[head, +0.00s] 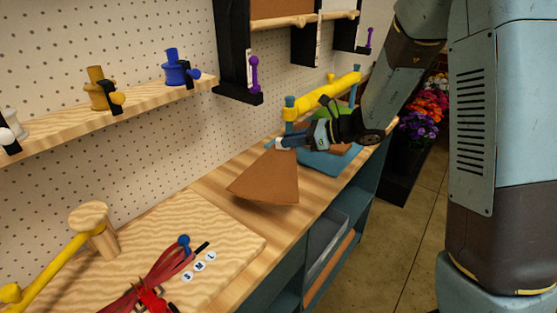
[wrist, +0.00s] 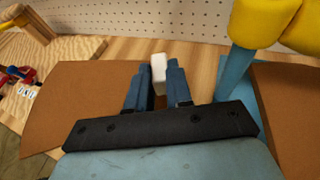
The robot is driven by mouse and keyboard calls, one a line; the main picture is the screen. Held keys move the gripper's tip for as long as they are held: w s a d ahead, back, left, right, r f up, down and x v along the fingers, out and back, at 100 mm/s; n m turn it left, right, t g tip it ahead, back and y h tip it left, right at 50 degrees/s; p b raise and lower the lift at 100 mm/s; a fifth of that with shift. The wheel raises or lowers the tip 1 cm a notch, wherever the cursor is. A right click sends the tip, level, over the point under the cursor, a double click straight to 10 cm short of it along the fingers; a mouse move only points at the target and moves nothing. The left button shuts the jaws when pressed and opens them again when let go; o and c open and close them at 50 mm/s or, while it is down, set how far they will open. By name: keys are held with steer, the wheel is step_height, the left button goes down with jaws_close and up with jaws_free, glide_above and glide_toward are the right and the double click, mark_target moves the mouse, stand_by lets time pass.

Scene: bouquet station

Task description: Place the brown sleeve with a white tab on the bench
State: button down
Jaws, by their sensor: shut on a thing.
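The brown sleeve (head: 264,181) is a flat, fan-shaped sheet over the middle of the bench (head: 214,183), with its wide end toward the front left. My gripper (head: 284,143) is shut on its narrow end, at the white tab. In the wrist view the white tab (wrist: 158,68) stands between my blue fingers (wrist: 157,84), and the sleeve (wrist: 62,82) spreads out to the left. My gripper hides part of the sleeve. I cannot tell whether the sleeve touches the bench top.
A blue stand (head: 324,163) with a yellow bar (head: 326,95) is just behind my gripper; another brown sheet (wrist: 286,105) lies there. A pale board (head: 226,241) with red ties and a wooden post (head: 93,228) occupy the near bench. A pegboard wall (head: 130,150) runs behind.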

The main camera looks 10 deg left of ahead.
steer(key=a+f, duration=0.1)
steer(key=f, duration=0.1)
steer(key=w+a+f, duration=0.1)
steer(key=f, duration=0.1)
steer(key=w+a+f, duration=0.1)
steer(key=shift+w+a+f, duration=0.25)
steer(key=shift+a+f, duration=0.1)
steer(key=shift+f, duration=1.4)
steer(key=c, duration=1)
jaws_free()
steer(key=v, duration=1.2)
steer(key=shift+d, duration=0.1)
